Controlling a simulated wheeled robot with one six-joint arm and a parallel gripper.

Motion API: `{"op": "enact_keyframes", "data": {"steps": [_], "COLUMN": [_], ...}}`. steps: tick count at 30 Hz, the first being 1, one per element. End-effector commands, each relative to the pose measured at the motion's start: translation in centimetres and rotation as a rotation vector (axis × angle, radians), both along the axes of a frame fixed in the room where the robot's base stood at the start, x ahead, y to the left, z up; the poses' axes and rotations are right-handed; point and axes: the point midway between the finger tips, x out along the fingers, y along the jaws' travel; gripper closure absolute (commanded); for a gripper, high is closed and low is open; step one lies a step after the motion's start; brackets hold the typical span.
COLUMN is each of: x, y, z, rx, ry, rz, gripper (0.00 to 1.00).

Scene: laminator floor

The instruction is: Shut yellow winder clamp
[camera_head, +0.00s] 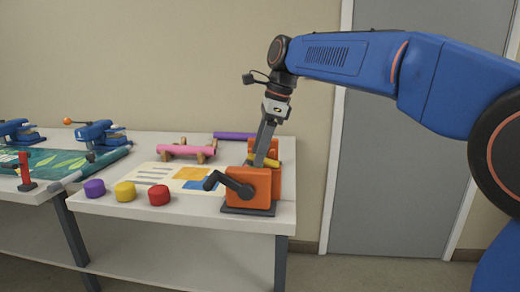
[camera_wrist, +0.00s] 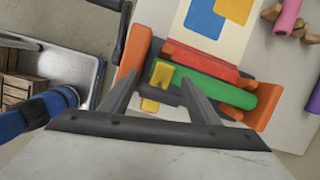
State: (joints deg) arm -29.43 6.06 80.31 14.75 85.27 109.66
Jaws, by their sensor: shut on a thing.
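The orange winder (camera_head: 248,188) stands at the right end of the table, with a black crank handle on its left side. In the wrist view its orange end plates (camera_wrist: 133,70) hold a red bar and a green roll (camera_wrist: 230,92). The yellow winder clamp (camera_wrist: 161,76) lies between my fingertips, and yellow also shows on top of the winder in the head view (camera_head: 270,161). My gripper (camera_head: 261,161) reaches down onto the winder from above. In the wrist view its two fingers (camera_wrist: 161,80) are around the clamp. The clamp's exact angle is hard to tell.
Purple (camera_head: 94,188), yellow (camera_head: 125,191) and red (camera_head: 159,195) round pieces line the table's front edge. A printed sheet (camera_head: 180,178) lies left of the winder. A pink roll (camera_head: 186,150) rests on wooden supports behind. A purple roll (camera_head: 234,135) lies at the back.

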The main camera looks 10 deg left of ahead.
Motion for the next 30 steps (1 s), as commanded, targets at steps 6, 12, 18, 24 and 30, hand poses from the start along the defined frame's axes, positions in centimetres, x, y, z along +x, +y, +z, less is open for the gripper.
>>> {"op": "enact_keyframes", "data": {"steps": [6,12,18,24,30], "x": [-0.2,-0.2,-0.2,0.0,0.1], "y": [0.0,-0.1,-0.1,-0.1,-0.6], "z": [-2.3,-2.3,-2.3,-0.3,0.9], "rx": [-0.031,-0.031,-0.031,-0.012,-0.008], "ry": [0.04,0.04,0.04,0.009,0.006], "rz": [0.011,0.011,0.01,0.007,0.004], "gripper": [0.84,0.84,0.28,0.28,0.28]}}
